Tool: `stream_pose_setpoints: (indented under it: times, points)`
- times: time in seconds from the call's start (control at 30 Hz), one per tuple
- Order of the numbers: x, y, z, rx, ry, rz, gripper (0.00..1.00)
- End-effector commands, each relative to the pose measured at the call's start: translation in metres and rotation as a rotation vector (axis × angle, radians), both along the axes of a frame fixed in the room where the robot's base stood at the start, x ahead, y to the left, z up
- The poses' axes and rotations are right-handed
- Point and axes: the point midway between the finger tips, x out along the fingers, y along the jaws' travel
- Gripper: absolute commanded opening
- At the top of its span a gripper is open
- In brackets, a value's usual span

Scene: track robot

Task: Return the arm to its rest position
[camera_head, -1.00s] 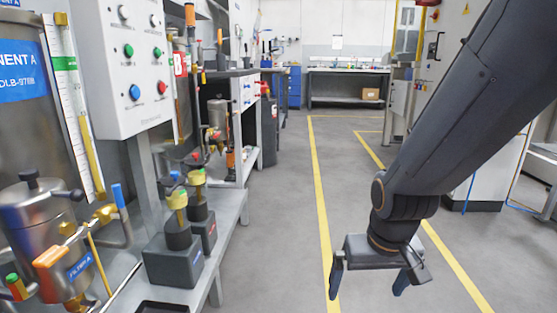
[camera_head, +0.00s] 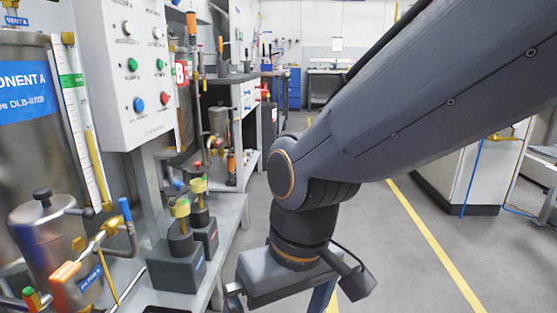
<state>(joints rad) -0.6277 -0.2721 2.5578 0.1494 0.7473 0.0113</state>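My arm comes in from the upper right and bends down at the wrist in the middle of the head view. My gripper (camera_head: 278,303) hangs below the wrist, over the floor just right of the metal bench. Its two fingers are spread apart, and their tips run to the bottom edge of the picture. No object shows between the parts of the fingers that I can see.
At left stand a control panel (camera_head: 125,75) with buttons, a steel tank (camera_head: 28,135), a small vessel (camera_head: 45,235) and dark blocks with yellow tops (camera_head: 177,262) on the bench. The floor (camera_head: 405,265) with a yellow line is clear at right. A white cabinet (camera_head: 470,170) stands beyond.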

Motion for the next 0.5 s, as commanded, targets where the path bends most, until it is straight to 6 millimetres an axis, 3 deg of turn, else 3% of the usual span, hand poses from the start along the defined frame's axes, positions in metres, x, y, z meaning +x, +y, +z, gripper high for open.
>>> stream_pose_setpoints:
  times: [0.2,0.5]
  points:
    - [-0.031,0.015,0.016,0.008,0.025,0.082,1.00]
    - [-0.024,0.002,0.039,-0.006,0.024,0.029,1.00]
